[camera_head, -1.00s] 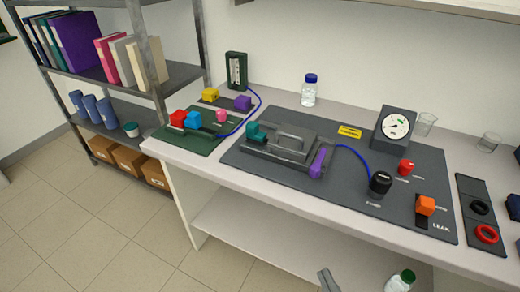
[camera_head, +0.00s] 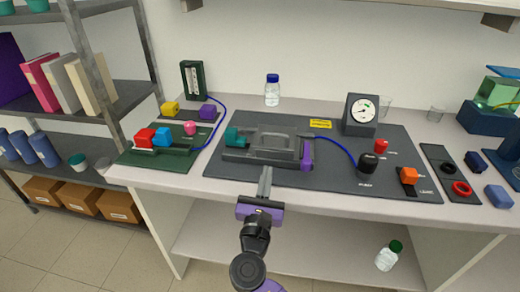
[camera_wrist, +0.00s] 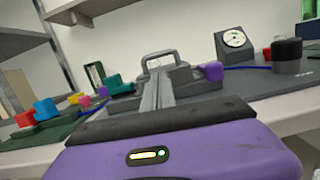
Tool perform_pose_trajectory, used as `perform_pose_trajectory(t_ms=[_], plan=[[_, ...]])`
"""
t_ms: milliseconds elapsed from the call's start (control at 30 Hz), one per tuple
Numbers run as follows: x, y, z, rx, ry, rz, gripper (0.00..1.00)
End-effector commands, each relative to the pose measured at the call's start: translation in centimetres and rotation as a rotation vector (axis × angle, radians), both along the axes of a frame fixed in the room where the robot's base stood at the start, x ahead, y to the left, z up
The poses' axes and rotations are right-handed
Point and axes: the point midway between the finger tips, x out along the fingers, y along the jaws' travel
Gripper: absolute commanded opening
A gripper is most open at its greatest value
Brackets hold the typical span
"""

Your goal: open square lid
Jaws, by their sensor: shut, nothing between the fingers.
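The square lid (camera_head: 275,143) is a dark grey plate with a raised handle. It sits on a grey block on the dark mat (camera_head: 225,178). The handle also shows in the wrist view (camera_wrist: 160,56). A teal clamp (camera_head: 233,137) is at the block's left end and a purple clamp (camera_head: 306,153) at its right end. My gripper (camera_head: 266,170) is shut and empty, in front of the block near the bench's front edge. In the wrist view its closed fingers (camera_wrist: 156,92) point toward the lid's handle. I cannot tell how far the fingertips are from the block.
A black knob (camera_head: 368,162), an orange block (camera_head: 408,175) and a gauge (camera_head: 361,112) stand right of the lid. A blue tube runs to the knob. A green board (camera_head: 165,153) with coloured blocks lies left. A bottle (camera_head: 272,92) stands behind.

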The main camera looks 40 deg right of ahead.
Motion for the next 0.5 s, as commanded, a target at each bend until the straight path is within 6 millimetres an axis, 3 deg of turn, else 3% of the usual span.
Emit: perform_pose_trajectory(t_ms=[167,500], plan=[[0.4,-0.7,0.1,-0.019,0.030,-0.011,0.00],[3.7,-5.1,1.4,-0.016,0.026,-0.010,0.00]])
